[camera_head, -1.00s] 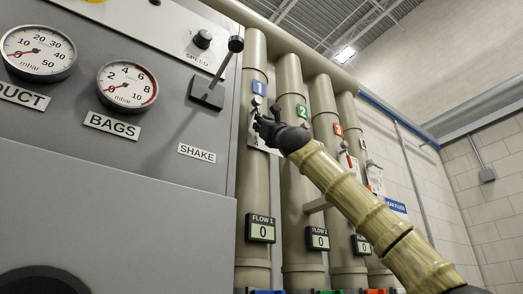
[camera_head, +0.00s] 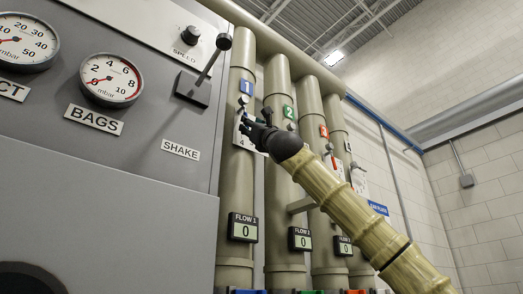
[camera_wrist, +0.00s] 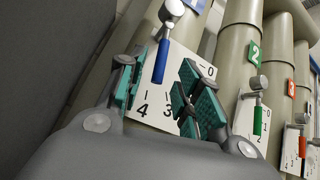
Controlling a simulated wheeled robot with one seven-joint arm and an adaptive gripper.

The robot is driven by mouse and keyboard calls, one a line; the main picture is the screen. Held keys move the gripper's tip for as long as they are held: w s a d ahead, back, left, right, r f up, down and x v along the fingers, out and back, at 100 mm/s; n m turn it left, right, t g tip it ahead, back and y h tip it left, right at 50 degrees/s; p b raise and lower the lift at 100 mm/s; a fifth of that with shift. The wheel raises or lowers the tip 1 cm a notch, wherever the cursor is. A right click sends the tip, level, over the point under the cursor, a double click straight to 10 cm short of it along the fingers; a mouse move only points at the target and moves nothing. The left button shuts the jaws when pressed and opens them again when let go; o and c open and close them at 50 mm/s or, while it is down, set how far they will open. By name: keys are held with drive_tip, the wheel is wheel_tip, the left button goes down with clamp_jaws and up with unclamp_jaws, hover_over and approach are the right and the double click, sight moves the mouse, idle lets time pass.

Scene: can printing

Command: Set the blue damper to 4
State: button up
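The blue damper lever (camera_wrist: 160,62) hangs from a grey pivot knob in front of a white scale plate (camera_wrist: 152,106) in the wrist view. The plate shows 0 at the upper right and 4 at the lower left. My gripper (camera_wrist: 158,92) is open, with its teal-padded fingers on either side of the line of the lever, near its lower end. I cannot tell whether a finger touches it. In the head view my gripper (camera_head: 250,127) is at the pipe with the blue 1 label (camera_head: 246,87) and hides most of the lever. The FLOW 1 display (camera_head: 243,228) reads 0.
Pipe 2 (camera_head: 278,190) stands close on the right, with a green lever (camera_wrist: 258,120) on its own plate. Further pipes with red and other levers follow to the right. The grey machine panel (camera_head: 120,180) with gauges and a SHAKE lever (camera_head: 206,70) stands on the left.

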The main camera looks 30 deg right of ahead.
drive_tip(key=v, duration=0.8)
drive_tip(key=shift+s+f, duration=0.25)
idle(0.4)
